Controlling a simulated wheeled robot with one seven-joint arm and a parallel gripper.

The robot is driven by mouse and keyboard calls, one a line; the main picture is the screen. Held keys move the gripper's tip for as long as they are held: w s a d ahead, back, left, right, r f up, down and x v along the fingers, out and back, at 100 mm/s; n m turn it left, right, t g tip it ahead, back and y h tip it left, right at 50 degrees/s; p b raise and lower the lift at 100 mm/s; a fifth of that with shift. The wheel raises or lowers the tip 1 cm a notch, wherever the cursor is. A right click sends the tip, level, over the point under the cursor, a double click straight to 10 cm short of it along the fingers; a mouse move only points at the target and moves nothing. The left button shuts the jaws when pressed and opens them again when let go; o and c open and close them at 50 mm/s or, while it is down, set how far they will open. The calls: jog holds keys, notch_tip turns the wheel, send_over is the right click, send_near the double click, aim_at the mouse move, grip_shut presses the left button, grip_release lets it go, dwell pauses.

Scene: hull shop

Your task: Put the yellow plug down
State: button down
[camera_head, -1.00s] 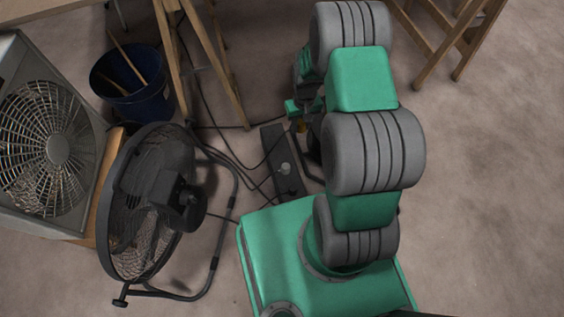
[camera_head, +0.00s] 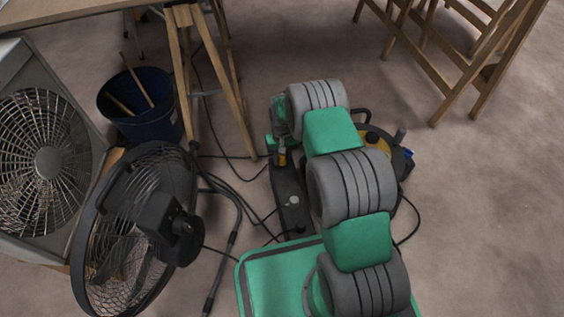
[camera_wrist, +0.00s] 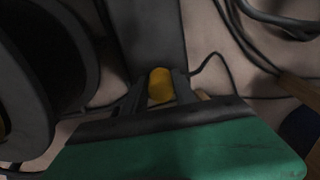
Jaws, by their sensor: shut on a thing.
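My gripper (camera_wrist: 158,90) is shut on the yellow plug (camera_wrist: 161,83), which sits between its two dark fingers in the wrist view. The plug also shows in the head view as a small yellow patch (camera_head: 283,158) at my gripper, partly hidden by the arm. A long dark power strip (camera_head: 287,189) lies on the floor just below the gripper in the picture, with a pale round spot on it. In the wrist view a dark strip (camera_wrist: 153,35) runs beyond the plug. I cannot tell whether the plug touches it.
A black floor fan (camera_head: 135,235), a box fan (camera_head: 45,165) and a blue bucket (camera_head: 145,118) stand on the left. A wooden trestle (camera_head: 183,75) is behind. A yellow and black round device (camera_head: 378,137) sits right of my arm. Cables (camera_head: 232,178) cross the floor; the right floor is clear.

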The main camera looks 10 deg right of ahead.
jog(key=shift+f, duration=0.45)
jog(key=c, duration=1)
grip_release()
jog(key=shift+f, duration=0.1)
